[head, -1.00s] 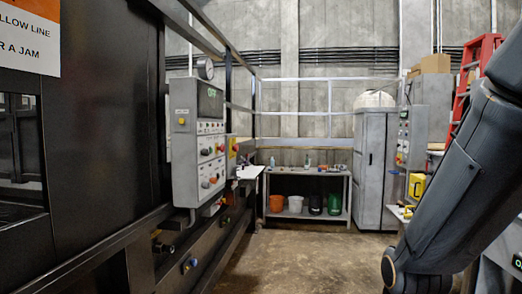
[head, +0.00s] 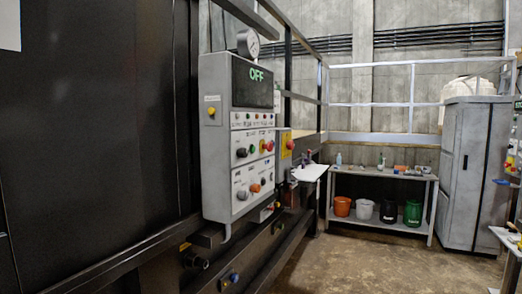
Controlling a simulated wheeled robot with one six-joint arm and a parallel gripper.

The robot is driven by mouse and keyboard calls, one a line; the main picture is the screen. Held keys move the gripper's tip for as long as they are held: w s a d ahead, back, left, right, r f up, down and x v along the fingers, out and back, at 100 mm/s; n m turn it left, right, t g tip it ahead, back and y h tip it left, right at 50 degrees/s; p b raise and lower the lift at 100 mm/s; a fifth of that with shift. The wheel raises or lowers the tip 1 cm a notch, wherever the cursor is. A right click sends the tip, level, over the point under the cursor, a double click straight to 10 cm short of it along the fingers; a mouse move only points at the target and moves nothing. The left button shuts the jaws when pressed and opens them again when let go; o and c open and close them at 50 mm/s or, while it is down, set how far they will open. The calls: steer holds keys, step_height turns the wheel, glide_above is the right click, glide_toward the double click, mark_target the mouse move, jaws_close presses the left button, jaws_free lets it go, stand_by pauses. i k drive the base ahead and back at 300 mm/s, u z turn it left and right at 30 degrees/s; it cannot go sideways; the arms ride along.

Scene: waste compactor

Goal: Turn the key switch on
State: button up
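The grey control panel (head: 214,130) is mounted on the side of the dark machine, left of the middle in the head view. Its black display (head: 257,76) reads "OFF" in green. Below are a row of small indicators, a white plate with black, green and red controls, and a lower plate with a black knob (head: 242,195) and an orange knob (head: 255,187). A yellow button (head: 211,111) is on the panel's left part. I cannot tell which control is the key switch at this size. My gripper is not in view.
The dark machine body (head: 95,130) fills the left, with a rail and fittings below the panel. A bench (head: 385,225) with several buckets stands at the back, beside a grey cabinet (head: 470,175). The concrete floor (head: 345,265) is clear in front of the bench.

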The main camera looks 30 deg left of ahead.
mark_target(243, 152)
steer(key=u, duration=0.4)
steer(key=i, duration=0.9)
steer(key=u, duration=0.6)
